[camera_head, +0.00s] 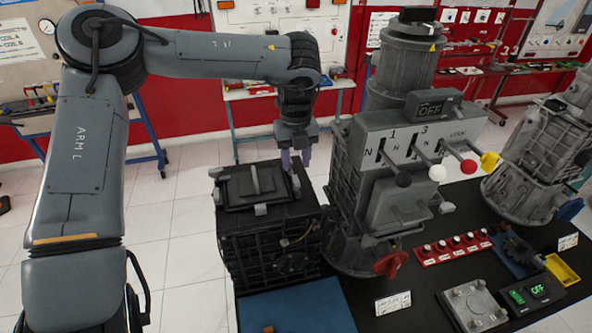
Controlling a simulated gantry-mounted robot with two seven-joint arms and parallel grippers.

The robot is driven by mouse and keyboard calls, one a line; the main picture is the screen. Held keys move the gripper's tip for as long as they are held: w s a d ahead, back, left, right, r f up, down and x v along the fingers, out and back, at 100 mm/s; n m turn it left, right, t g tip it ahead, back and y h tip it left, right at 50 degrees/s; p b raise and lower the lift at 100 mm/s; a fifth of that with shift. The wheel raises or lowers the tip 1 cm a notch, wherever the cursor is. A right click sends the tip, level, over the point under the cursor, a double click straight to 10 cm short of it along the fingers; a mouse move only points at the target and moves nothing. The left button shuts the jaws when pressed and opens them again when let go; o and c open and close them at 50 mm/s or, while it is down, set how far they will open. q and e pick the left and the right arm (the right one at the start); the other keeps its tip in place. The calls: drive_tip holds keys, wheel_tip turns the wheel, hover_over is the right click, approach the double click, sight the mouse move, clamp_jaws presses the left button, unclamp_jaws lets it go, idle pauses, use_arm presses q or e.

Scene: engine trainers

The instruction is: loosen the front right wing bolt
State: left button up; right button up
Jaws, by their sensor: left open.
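A black ribbed box (265,250) stands at the centre left with a dark lid (238,192) on top. The lid has an upright grey handle. Small grey fittings that look like wing bolts sit at the lid's edge: one at the front (262,210), one at the right (296,184) and one at the back left (215,172). I cannot tell for sure which is the front right one. My left gripper (296,160) points down over the box's back right part, its purple fingers apart. It appears just above the right fitting; contact cannot be told. My right gripper is out of view.
A tall grey machine with levers (400,150) stands close to the right of the box. A blue mat (300,308) lies in front of the box.

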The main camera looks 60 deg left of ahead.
sight(296, 179)
use_arm(q)
drive_tip(key=shift+r, duration=2.65)
